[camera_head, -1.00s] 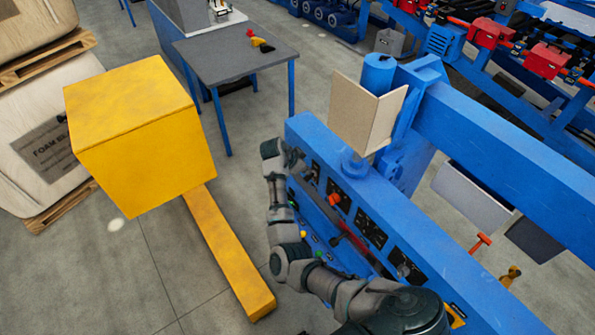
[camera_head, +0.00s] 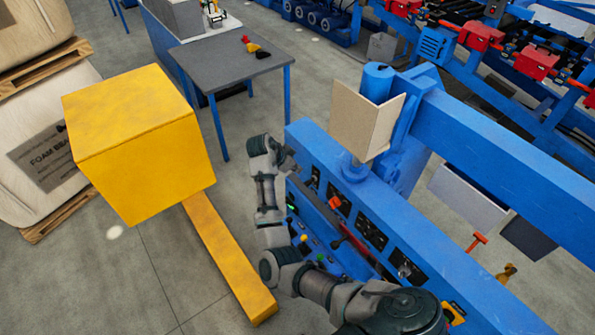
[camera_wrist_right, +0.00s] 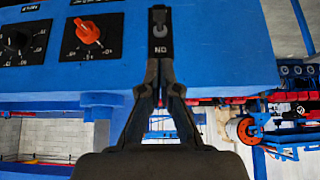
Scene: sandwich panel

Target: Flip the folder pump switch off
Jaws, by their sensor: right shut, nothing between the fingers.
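The switch is a narrow black plate (camera_wrist_right: 160,37) on the blue panel with a small grey lever (camera_wrist_right: 160,17) and an upside-down ON label in the right wrist view. The lever lies at the picture's top edge, on the side away from the label's lower edge; I cannot tell its setting for sure. My right gripper (camera_wrist_right: 160,68) is shut and empty, its fingertips over the plate's near end by the label. I cannot tell whether it touches. In the head view, my right gripper (camera_head: 288,158) is beside the panel's far left end. My left gripper is out of view.
An orange knob (camera_wrist_right: 87,31) and a black dial (camera_wrist_right: 17,40) sit left of the switch in the wrist view. A beige folded plate (camera_head: 366,120) stands above the blue panel. A yellow block (camera_head: 135,150) and grey table (camera_head: 235,60) stand left, with open floor between.

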